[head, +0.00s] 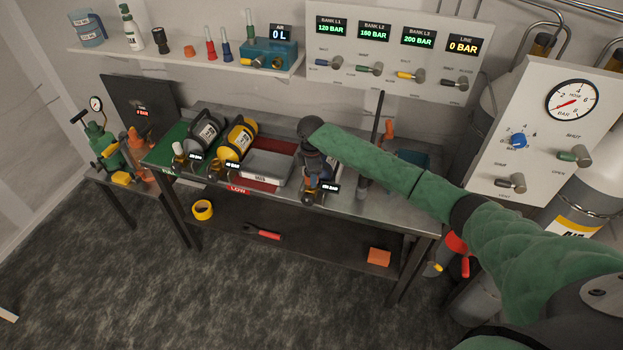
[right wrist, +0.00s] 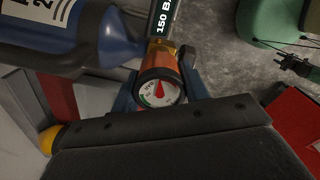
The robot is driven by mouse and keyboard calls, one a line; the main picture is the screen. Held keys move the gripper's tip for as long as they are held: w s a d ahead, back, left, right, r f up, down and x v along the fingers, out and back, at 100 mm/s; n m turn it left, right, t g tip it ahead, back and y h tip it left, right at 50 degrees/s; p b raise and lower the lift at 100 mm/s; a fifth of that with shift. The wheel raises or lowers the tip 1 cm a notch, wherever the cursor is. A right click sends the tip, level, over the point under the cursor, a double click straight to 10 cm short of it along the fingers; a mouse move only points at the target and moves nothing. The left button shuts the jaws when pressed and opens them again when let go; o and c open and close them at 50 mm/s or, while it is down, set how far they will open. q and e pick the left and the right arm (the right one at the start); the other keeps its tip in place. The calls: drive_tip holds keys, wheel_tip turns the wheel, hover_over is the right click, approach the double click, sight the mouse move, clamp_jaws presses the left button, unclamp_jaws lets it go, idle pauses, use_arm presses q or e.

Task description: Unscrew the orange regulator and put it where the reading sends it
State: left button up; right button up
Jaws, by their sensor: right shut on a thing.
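The orange regulator (right wrist: 158,68), with a round white gauge (right wrist: 160,93), sits at the neck of a blue cylinder (right wrist: 92,35) in the right wrist view. The gauge has a red needle and a coloured scale; its exact reading is too small to tell. A tag (right wrist: 163,18) beside it reads 150 BAR. My right gripper (head: 314,183) is shut on the regulator at the bench front and hides much of it and of the cylinder in the head view. Whether the thread is engaged cannot be told. My left gripper is not in view.
A grey cylinder (head: 204,133) and a yellow cylinder (head: 238,138) lie left of a grey tray (head: 266,168). The bench has a green zone (head: 168,147) and a red zone marked LOW (head: 238,190). A dark upright rod (head: 375,135) stands close right of the gripper.

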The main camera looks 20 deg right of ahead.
drive_tip(key=n, duration=0.6)
drive_tip(key=shift+r+n+b, duration=0.1)
drive_tip(key=shift+n+b, duration=0.25)
drive_tip(key=shift+n, duration=0.05)
drive_tip(key=o, duration=1.1)
